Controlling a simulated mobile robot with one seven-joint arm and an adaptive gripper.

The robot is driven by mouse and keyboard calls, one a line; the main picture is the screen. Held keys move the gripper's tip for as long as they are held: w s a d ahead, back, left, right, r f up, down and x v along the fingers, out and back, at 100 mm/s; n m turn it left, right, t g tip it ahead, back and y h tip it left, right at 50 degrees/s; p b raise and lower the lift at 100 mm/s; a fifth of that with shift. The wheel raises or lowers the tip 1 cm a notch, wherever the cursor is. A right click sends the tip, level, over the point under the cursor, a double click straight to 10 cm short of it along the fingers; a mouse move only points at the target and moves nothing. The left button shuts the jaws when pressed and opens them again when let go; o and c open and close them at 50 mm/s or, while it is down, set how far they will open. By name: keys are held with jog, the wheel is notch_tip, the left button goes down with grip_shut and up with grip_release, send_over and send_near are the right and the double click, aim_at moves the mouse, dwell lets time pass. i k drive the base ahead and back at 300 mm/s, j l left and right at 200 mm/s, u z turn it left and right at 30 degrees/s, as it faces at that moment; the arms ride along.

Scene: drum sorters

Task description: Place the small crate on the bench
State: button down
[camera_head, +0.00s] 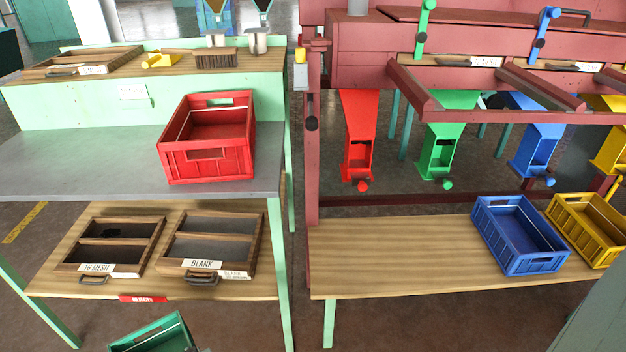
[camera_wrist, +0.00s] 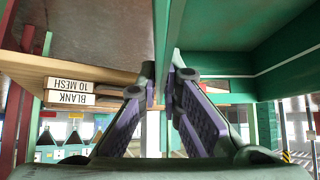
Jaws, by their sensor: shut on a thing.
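A small green crate (camera_head: 150,335) shows at the bottom edge of the head view, partly cut off, low in front of the green-framed bench (camera_head: 60,165). In the wrist view, my gripper (camera_wrist: 166,82) is shut on a wall of the green crate (camera_wrist: 235,50), with one finger on each side of it. The gripper is hardly visible in the head view. The bench has a grey top carrying a red crate (camera_head: 207,160) at its right end; the left part of that top is bare. A lower wooden shelf (camera_head: 185,220) holds framed screens.
A low wooden bench (camera_head: 390,260) at right carries a blue crate (camera_head: 520,262) and a yellow crate (camera_head: 590,235); its left part is clear. Red, green and blue chutes (camera_head: 358,140) hang above it. Green bench legs (camera_head: 279,280) stand near the held crate.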

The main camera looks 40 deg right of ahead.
aim_at(421, 249)
jog(key=k+l, duration=0.2)
jog(key=l, duration=0.25)
jog(key=k+l, duration=0.2)
jog(key=l, duration=0.25)
jog(key=k+l, duration=0.2)
jog(key=l, duration=0.25)
jog(key=k+l, duration=0.2)
jog(key=l, duration=0.3)
jog(key=k+l, duration=0.2)
jog(key=l, duration=0.25)
jog(key=k+l, duration=0.2)
jog(key=l, duration=0.25)
jog(key=k+l, duration=0.2)
jog(key=l, duration=0.25)
jog(key=k+l, duration=0.2)
jog(key=l, duration=0.25)
